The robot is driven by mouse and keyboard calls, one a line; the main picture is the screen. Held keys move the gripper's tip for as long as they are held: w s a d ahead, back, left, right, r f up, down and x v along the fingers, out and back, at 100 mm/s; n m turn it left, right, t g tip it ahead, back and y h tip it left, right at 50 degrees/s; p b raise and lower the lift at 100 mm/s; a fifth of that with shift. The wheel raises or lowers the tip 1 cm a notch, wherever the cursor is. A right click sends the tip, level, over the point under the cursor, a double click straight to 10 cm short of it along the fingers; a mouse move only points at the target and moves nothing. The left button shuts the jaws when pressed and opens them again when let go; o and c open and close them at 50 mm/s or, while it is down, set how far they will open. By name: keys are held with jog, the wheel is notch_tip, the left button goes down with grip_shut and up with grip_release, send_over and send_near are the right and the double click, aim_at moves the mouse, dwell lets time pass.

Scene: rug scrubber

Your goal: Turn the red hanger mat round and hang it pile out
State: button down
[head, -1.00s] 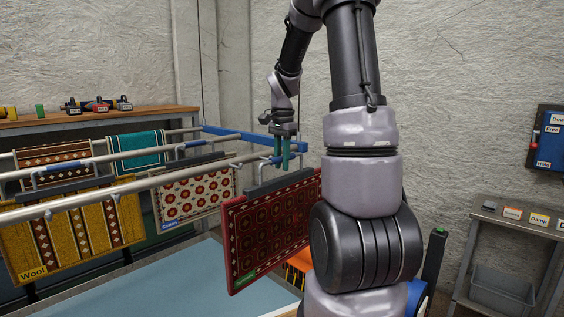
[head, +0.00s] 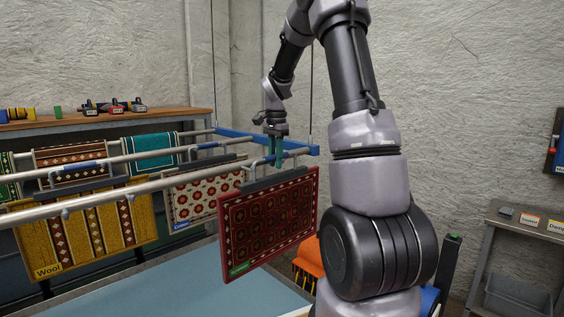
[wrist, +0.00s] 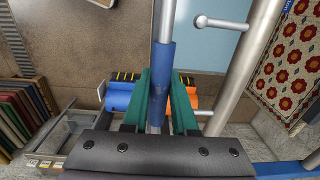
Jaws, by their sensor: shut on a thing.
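The red hanger mat (head: 268,222) hangs upright below a dark clamp bar, near the right end of the front rail. Its patterned face, with a green label at the lower left, is toward the head camera; its back is hidden. My gripper (head: 276,160) is above the mat, its green fingers pointing down. In the wrist view the fingers (wrist: 156,95) are shut on the hanger's blue sleeve (wrist: 163,65). I cannot tell whether the hanger's hook rests on the rail.
The front rail (head: 130,193) runs close beside the gripper and ends at a blue cross bar (head: 240,137). A cream mat (head: 198,195) and a gold wool mat (head: 90,232) hang left of the red one. A grey side table (head: 525,225) stands at right.

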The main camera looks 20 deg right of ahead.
jog(key=w+a+f, duration=0.2)
jog(key=w, duration=0.4)
jog(key=shift+f, duration=0.35)
jog(key=shift+a, duration=0.1)
dwell(0.4)
jog(key=c, duration=0.6)
grip_release()
jog(key=shift+s, duration=0.1)
jog(key=shift+f, duration=0.1)
